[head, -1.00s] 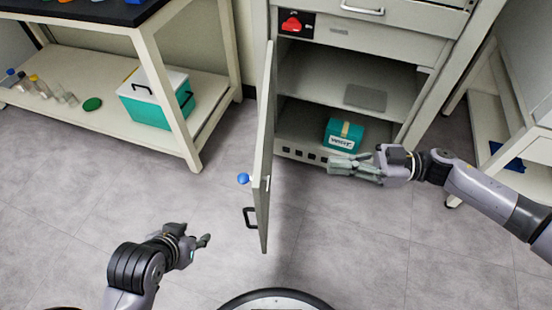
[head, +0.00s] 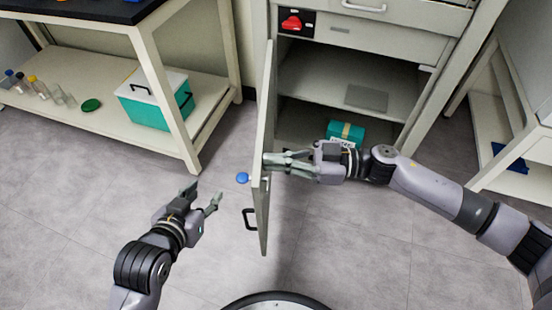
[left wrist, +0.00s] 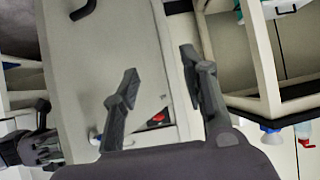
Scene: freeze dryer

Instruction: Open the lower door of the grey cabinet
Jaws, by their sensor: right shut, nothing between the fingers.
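The grey cabinet (head: 385,35) has its lower door (head: 265,120) swung outward, showing its edge to the head camera and exposing the lower shelves. A black handle (head: 249,218) and a blue knob (head: 242,178) are on the door's outer face. My right gripper (head: 268,165) is shut and empty, its fingertips at the door's inner side near the free edge; contact is not certain. My left gripper (head: 204,194) is open and empty, left of the door on its outer side, apart from it. The left wrist view shows the door's outer panel (left wrist: 105,60) beyond my open left fingers (left wrist: 160,82).
A teal box (head: 345,131) sits inside the cabinet, partly hidden by my right arm. A bench (head: 190,130) at left holds a teal cooler (head: 150,107) and bottles on its lower shelf. Another bench (head: 535,150) stands at right. The floor before the cabinet is clear.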

